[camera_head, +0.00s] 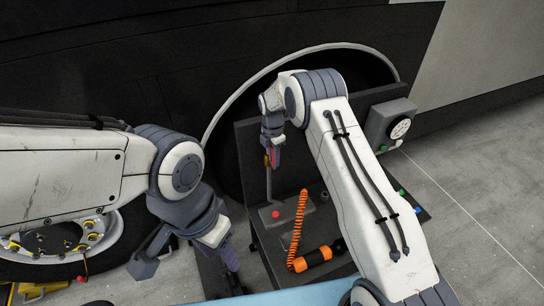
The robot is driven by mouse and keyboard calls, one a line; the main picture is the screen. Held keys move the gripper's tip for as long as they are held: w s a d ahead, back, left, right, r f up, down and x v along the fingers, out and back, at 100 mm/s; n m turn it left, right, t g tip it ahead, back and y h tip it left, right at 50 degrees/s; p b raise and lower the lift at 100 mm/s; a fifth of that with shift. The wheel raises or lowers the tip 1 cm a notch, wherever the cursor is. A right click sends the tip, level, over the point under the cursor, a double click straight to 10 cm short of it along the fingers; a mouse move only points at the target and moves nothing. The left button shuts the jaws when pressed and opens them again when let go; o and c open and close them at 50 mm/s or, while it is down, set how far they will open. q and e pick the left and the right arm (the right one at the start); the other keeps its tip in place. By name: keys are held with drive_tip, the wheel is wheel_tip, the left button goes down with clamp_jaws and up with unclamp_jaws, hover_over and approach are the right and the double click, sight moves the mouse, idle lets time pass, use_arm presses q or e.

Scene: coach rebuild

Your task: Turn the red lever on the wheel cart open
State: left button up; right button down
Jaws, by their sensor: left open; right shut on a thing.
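The wheel cart (262,242) is dark, with an upright back panel, and stands in front of the wheel arch. Its red lever (275,156) stands up on a thin grey stem above a grey base with a red button. My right gripper (273,160) reaches down from above and is shut on the top of the red lever; its fingers hide most of the red part. My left gripper (188,262) is open and empty, low at the left of the cart, with its fingers spread wide.
An orange coiled cable (297,225) and an orange and black tool (313,259) lie on the cart. A grey box with a round dial (391,125) sits at its right. A wheel (60,240) stands at lower left. Grey floor is clear at the right.

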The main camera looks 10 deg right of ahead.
drive_tip(key=shift+w+d+y, duration=0.1)
drive_tip(key=shift+y, duration=0.2)
drive_tip(key=c, duration=0.8)
unclamp_jaws()
wheel_tip(320, 180, up, 10)
drive_tip(key=shift+d+b, duration=0.1)
drive_tip(key=shift+b, duration=0.95)
drive_tip(key=shift+r, duration=0.25)
